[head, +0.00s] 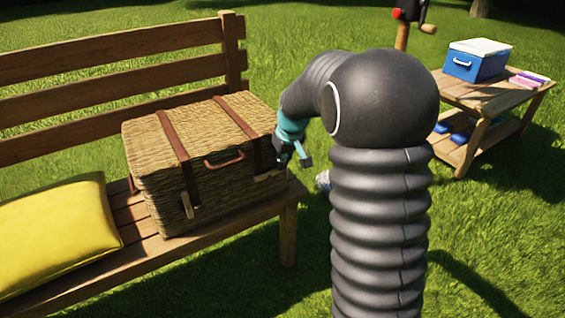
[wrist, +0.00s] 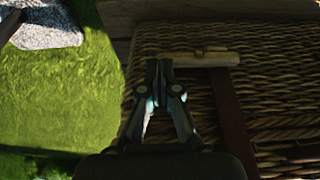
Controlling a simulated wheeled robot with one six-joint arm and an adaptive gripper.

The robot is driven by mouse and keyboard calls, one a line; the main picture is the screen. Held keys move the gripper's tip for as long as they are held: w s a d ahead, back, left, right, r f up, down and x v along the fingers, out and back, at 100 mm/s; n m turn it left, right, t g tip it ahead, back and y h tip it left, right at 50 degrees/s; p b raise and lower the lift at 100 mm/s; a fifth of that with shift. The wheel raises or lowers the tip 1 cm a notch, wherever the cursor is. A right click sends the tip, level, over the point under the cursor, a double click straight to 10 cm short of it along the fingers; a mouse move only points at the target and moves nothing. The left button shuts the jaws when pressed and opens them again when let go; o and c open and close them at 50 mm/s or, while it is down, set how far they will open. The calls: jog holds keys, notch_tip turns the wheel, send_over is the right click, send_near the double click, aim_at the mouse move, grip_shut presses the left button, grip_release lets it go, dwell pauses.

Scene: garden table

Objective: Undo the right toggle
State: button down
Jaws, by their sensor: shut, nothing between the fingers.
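A wicker basket (head: 215,185) with two brown straps and a brown handle (head: 223,160) sits closed on the bench. The right toggle (head: 268,176) is a pale wooden peg low on the basket's front, at the end of the right strap. In the wrist view the toggle (wrist: 185,60) lies crosswise over the strap (wrist: 228,110), with a small loop at its middle. The left toggle (head: 187,205) stands roughly upright. My gripper (head: 284,163) is in front of the basket's right end. In the wrist view its shut, empty fingertips (wrist: 160,68) are by the toggle's left end; contact is unclear.
A yellow cushion (head: 60,235) lies left of the basket on the wooden bench (head: 130,262). A low table (head: 480,97) with a blue cooler (head: 476,64) stands at the right. Grass is open in front. A grey stone (wrist: 45,28) shows in the wrist view.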

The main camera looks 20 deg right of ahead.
jog(key=w+a+p+v, duration=0.1)
jog(key=p+v, duration=0.1)
jog(key=v, duration=1.1)
jog(key=shift+s+d+r, duration=0.15)
jog(key=shift+d+r, duration=0.25)
jog(key=shift+r, duration=0.15)
